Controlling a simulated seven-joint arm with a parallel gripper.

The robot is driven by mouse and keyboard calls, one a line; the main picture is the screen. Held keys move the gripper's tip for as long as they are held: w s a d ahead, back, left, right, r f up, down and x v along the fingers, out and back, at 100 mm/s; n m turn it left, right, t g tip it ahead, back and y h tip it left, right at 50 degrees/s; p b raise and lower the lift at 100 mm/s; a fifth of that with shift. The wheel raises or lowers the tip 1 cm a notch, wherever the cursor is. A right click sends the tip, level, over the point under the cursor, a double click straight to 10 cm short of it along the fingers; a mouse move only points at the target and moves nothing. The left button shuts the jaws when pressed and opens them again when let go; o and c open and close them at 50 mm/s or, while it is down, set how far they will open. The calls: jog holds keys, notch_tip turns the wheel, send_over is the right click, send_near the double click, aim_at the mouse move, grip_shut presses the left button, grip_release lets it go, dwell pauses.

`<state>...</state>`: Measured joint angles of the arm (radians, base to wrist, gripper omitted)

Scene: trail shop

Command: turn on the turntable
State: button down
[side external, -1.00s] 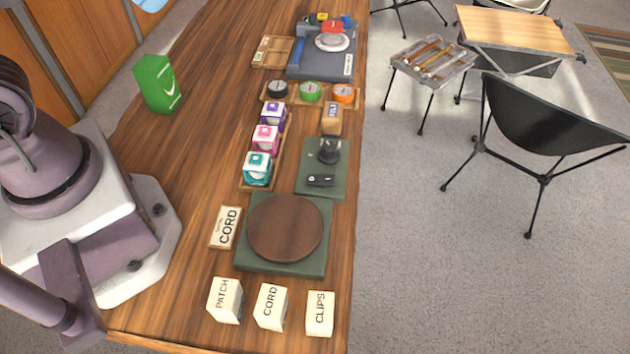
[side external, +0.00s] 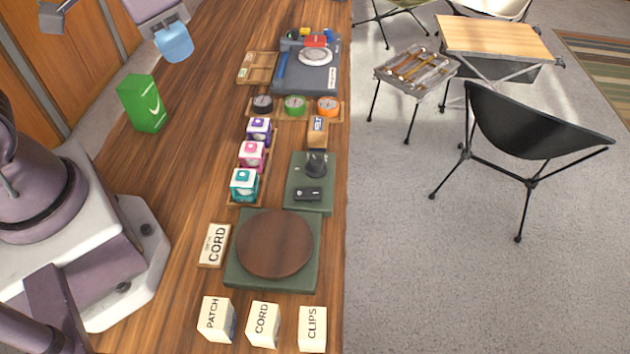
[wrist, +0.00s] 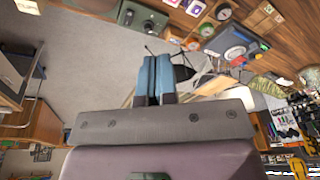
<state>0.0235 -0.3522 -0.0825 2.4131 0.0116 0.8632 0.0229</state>
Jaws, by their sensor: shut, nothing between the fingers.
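The turntable is a round brown wooden disc (side external: 275,243) on a square dark green base (side external: 310,275), near the front of the counter in the side external view. Just behind it is a green control panel (side external: 325,203) with a black knob (side external: 316,163) and a small black switch block (side external: 308,193). The switch's position is too small to read. My gripper (side external: 174,42) is at the upper left, well away from the panel. Its blue fingers are together and empty, also in the wrist view (wrist: 155,78). The panel shows at that view's top (wrist: 143,17).
PATCH (side external: 215,318), CORD (side external: 263,325) and CLIPS (side external: 312,329) boxes stand in front of the turntable. Cube boxes (side external: 251,156) and round gauges (side external: 295,105) sit behind. A green box (side external: 143,103) stands left. Bare counter (side external: 185,170) lies between.

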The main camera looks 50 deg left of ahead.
aim_at(318, 193)
jog(key=w+d+f+m+g+h, duration=0.1)
jog(key=w+d+f+m, duration=0.6)
jog(key=w+d+f, duration=0.3)
notch_tip(318, 193, down, 2)
jog(key=shift+w+f, duration=0.1)
jog(key=shift+w, duration=0.35)
jog(key=f, duration=0.4)
jog(key=w+d+f, duration=0.1)
jog(key=f, duration=0.8)
jog(key=shift+w+d+f, duration=0.25)
jog(key=shift+d+f, duration=0.1)
jog(key=shift+f, duration=0.05)
